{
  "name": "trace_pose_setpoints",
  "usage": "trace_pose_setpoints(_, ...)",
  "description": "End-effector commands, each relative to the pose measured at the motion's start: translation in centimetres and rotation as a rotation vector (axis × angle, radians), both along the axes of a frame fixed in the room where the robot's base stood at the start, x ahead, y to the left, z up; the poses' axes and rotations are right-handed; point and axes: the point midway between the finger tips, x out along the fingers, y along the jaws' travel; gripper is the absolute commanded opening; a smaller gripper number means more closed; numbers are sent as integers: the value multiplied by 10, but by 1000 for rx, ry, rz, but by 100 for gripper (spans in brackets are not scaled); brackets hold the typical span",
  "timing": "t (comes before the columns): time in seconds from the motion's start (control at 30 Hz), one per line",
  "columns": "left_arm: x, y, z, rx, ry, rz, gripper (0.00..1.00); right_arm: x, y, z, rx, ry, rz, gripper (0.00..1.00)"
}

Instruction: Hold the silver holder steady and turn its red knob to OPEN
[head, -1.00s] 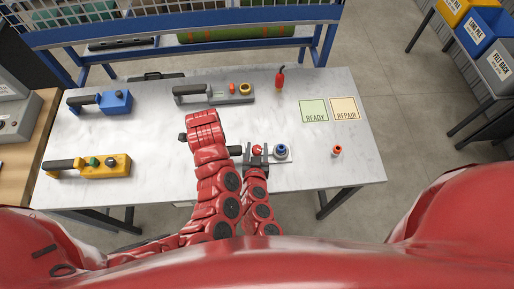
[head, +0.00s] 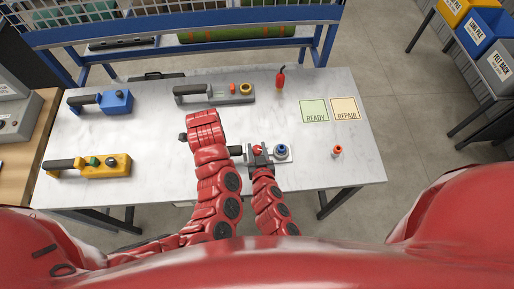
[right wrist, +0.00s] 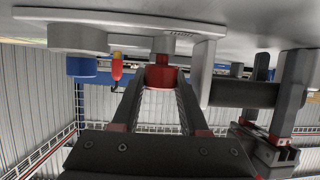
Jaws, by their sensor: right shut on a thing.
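The silver holder (head: 283,158) lies near the front edge of the table, with a blue knob at its right and a black handle (head: 236,150) at its left. Its red knob (head: 258,150) is between the fingers of my right gripper (head: 259,158). In the right wrist view the fingers of my right gripper (right wrist: 160,97) close on both sides of the red knob (right wrist: 161,77). My left gripper (right wrist: 275,105) is at the black handle (right wrist: 243,94); my left arm hides it in the head view, and its grip is unclear. No OPEN marking is readable.
A grey holder (head: 215,96), a blue holder (head: 101,102) and a yellow holder (head: 90,166) lie on the table (head: 330,175). A red bottle-like thing (head: 280,82) and a small red-topped piece (head: 337,151) stand right. READY (head: 314,111) and REPAIR (head: 345,108) cards lie there.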

Motion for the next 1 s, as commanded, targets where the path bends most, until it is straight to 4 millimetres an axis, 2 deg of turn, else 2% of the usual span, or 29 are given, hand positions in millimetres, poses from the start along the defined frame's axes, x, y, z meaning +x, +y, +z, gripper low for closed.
trace_pose_setpoints(0.6,1,2,0,4,-1,4,0,-2,-2,-4,-15,4,480,0)
trace_pose_setpoints(1.0,1,2,0,3,-3,5,0,-4,-3,-7,-9,12,689,0)
